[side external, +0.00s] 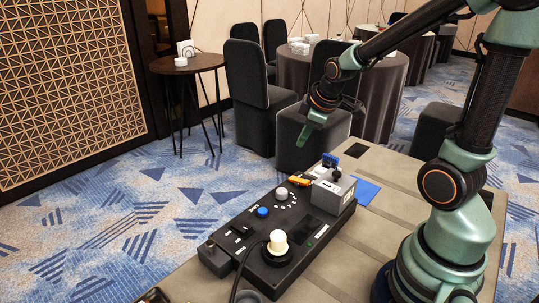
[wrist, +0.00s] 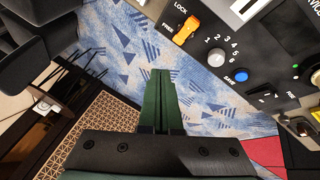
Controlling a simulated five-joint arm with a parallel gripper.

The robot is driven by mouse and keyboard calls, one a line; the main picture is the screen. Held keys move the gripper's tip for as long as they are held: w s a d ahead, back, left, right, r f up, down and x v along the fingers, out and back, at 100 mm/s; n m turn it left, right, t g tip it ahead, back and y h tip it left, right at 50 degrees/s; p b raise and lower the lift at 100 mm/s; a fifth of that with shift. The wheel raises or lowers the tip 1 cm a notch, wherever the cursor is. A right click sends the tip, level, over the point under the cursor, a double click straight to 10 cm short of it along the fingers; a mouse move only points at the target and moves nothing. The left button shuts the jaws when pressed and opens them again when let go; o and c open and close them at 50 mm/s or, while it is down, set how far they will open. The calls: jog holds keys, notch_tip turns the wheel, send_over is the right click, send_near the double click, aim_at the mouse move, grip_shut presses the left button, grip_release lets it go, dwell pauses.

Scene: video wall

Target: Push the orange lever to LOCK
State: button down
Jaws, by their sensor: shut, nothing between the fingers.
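The orange lever (side external: 299,181) sits near the far end of the black control panel (side external: 232,226). In the wrist view the lever (wrist: 186,28) is at the upper middle, beside the printed words LOCK and FREE. It lies at a slant, and I cannot tell for sure which word it is set to.
A numbered grey knob (wrist: 216,57) and a blue button (wrist: 241,75) are close to the lever. A grey box (side external: 334,190) stands on the panel beside it, with a blue part (side external: 330,160) behind. A pale mushroom-shaped knob (side external: 278,242) is at the near end. Air above the panel is clear.

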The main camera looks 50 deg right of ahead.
aim_at(307, 182)
jog(key=shift+f, duration=0.15)
jog(key=shift+s+f, duration=0.3)
jog(key=shift+f, duration=1.1)
jog(key=shift+s+f, duration=0.25)
jog(key=shift+f, duration=1.2)
jog(key=shift+s+f, duration=0.3)
jog(key=shift+f, duration=1.1)
jog(key=shift+d, duration=0.1)
jog(key=shift+s+f, duration=0.1)
jog(key=shift+f, duration=0.3)
jog(key=shift+s+f, duration=0.1)
jog(key=shift+f, duration=0.4)
jog(key=shift+r, duration=0.2)
jog(key=shift+w+r, duration=0.2)
jog(key=shift+r, duration=0.55)
jog(key=shift+w+r, duration=0.25)
jog(key=shift+r, duration=1)
jog(key=shift+w+r, duration=0.25)
jog(key=shift+r, duration=1)
